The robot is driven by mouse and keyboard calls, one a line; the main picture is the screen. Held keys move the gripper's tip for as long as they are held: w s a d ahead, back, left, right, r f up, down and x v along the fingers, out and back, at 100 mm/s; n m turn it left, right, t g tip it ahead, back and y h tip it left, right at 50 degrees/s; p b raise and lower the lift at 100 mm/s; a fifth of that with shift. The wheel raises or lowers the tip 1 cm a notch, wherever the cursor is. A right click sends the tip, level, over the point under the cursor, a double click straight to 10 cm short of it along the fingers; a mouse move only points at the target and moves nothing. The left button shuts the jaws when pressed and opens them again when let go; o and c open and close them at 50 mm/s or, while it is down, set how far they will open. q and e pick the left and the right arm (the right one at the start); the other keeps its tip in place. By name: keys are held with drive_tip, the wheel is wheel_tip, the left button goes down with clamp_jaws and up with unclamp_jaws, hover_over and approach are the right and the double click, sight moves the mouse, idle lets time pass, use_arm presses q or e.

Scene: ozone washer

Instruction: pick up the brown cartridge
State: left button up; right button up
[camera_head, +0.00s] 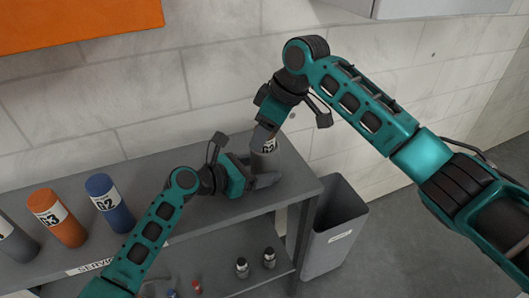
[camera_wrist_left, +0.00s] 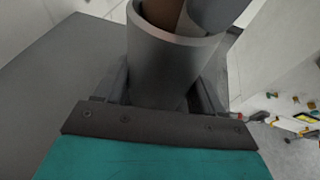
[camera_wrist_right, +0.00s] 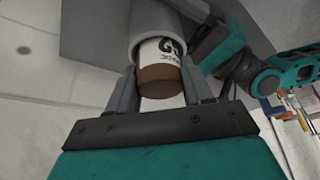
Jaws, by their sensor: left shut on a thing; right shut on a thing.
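The brown cartridge (camera_wrist_right: 160,82) has a white label with dark print. In the right wrist view it sits between the fingers of my right gripper (camera_wrist_right: 158,92), which is shut on it. The cartridge's far part is inside a grey open-topped tube (camera_wrist_right: 158,18). The left wrist view shows brown (camera_wrist_left: 160,12) inside the mouth of the tube (camera_wrist_left: 165,60), beside a grey finger. My left gripper (camera_wrist_left: 165,88) is shut around the tube's outside. In the head view both grippers meet at the tube (camera_head: 264,163), at the shelf's right end; little of the cartridge shows there.
An orange cylinder (camera_head: 56,217) and a blue cylinder (camera_head: 109,203), both labelled, stand on the grey shelf (camera_head: 150,165) at left, with a grey one (camera_head: 14,243). Small bottles (camera_head: 242,267) stand on the lower shelf. A grey bin (camera_head: 334,235) stands right of the shelf. A wall is behind.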

clamp_jaws()
wheel_tip(320, 180, up, 18)
idle(0.7)
use_arm(q)
drive_tip(key=o, duration=0.9)
